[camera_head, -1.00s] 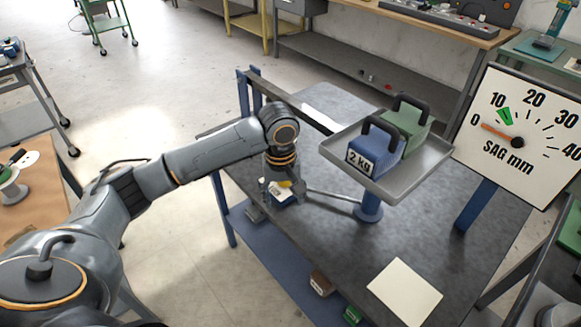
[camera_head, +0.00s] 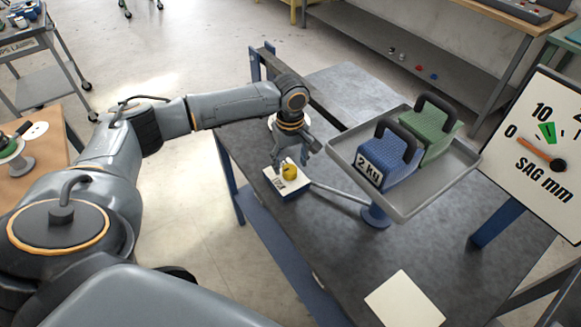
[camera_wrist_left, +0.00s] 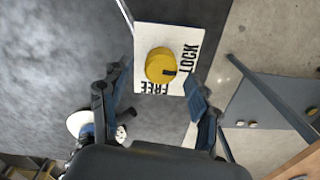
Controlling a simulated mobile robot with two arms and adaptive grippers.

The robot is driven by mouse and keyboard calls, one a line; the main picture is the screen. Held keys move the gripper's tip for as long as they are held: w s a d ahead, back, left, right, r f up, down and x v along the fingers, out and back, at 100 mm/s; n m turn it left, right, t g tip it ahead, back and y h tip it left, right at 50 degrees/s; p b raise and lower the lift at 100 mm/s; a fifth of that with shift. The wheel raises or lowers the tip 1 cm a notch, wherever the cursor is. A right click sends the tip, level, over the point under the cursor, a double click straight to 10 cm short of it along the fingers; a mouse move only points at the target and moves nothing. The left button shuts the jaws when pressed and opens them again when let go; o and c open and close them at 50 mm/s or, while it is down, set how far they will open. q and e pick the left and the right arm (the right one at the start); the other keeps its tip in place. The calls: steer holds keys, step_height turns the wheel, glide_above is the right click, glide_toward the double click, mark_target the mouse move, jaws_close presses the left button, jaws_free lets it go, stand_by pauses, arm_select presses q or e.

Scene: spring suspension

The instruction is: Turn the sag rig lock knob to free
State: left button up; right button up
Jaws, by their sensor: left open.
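The yellow lock knob (camera_head: 289,170) sits on a white-topped blue block (camera_head: 296,187) near the table's left edge. In the left wrist view, the knob (camera_wrist_left: 158,64) sits on the white plate (camera_wrist_left: 146,36) marked LOCK and FREE. Its black mark points right, toward the LOCK side. My left gripper (camera_head: 297,153) is open just above and behind the knob, apart from it. In the wrist view its fingers (camera_wrist_left: 155,84) stand either side, below the knob. My right gripper is not in view.
A grey tray (camera_head: 447,187) holds blue (camera_head: 389,158) and green (camera_head: 428,130) weights, right of my gripper. A rod runs from the block toward the blue post (camera_head: 376,215). The SAG mm dial (camera_head: 520,188) stands right. A blank white card (camera_head: 404,300) lies in front.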

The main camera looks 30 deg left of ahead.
mark_target(290, 168)
arm_select(q)
step_height(290, 168, down, 2)
steer(key=shift+s, duration=0.15)
steer(key=shift+f, duration=0.5)
steer(key=shift+c, duration=0.3)
